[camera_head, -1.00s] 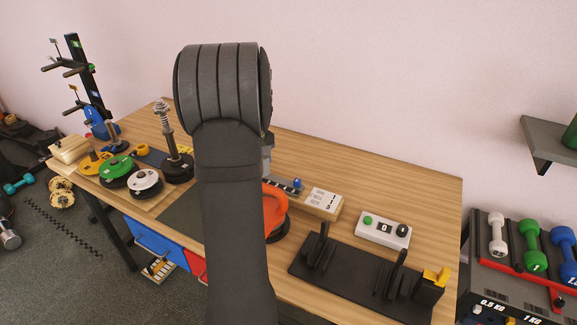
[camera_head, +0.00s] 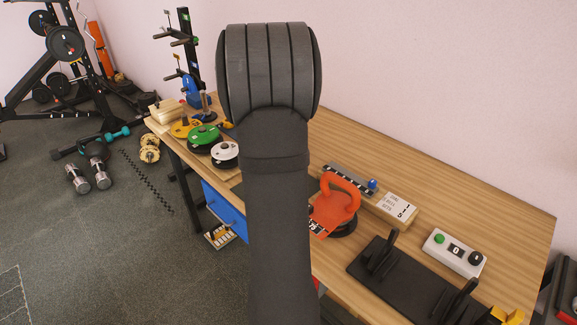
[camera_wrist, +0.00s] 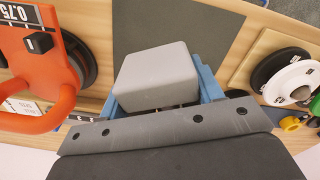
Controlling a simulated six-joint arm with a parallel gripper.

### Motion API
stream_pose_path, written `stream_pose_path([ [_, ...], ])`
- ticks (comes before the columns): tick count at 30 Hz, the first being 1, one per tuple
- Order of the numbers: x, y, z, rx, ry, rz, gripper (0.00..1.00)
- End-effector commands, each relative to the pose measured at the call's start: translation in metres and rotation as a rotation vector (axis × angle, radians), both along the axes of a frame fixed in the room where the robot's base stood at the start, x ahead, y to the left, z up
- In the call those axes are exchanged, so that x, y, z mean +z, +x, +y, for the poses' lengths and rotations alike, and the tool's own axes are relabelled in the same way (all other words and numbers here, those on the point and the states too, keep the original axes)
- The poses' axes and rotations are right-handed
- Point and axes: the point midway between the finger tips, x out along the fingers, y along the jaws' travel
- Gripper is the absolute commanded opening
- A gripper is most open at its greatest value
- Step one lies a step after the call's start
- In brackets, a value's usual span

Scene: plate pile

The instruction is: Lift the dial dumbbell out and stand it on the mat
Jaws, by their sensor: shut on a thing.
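In the wrist view, my gripper (camera_wrist: 163,104) shows as blue fingers on either side of a pale grey, round-edged block (camera_wrist: 155,75). I take this to be the dial dumbbell in my grip; its far side and handle are hidden. In the head view my own arm hides the gripper, the held thing and the mat. A black cradle (camera_head: 408,285) with two uprights stands at the bench's front right, with no dumbbell seen in it.
An orange kettlebell (camera_head: 336,208) stands just right of my arm; it is at left in the wrist view. Green (camera_head: 204,135) and white (camera_head: 224,153) plates lie left of it. A counter box (camera_head: 455,252) and number block (camera_head: 397,208) sit right. The bench's back right is clear.

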Motion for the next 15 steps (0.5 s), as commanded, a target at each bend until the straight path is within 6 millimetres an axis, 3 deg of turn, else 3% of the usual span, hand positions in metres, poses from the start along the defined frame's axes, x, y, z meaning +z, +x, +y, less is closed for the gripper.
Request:
stream_pose_path([
  [6,0.003,-0.02,0.04,-0.208,0.001,-0.009,0.11],
  [15,0.004,-0.04,0.073,-0.413,0.002,-0.014,0.11],
])
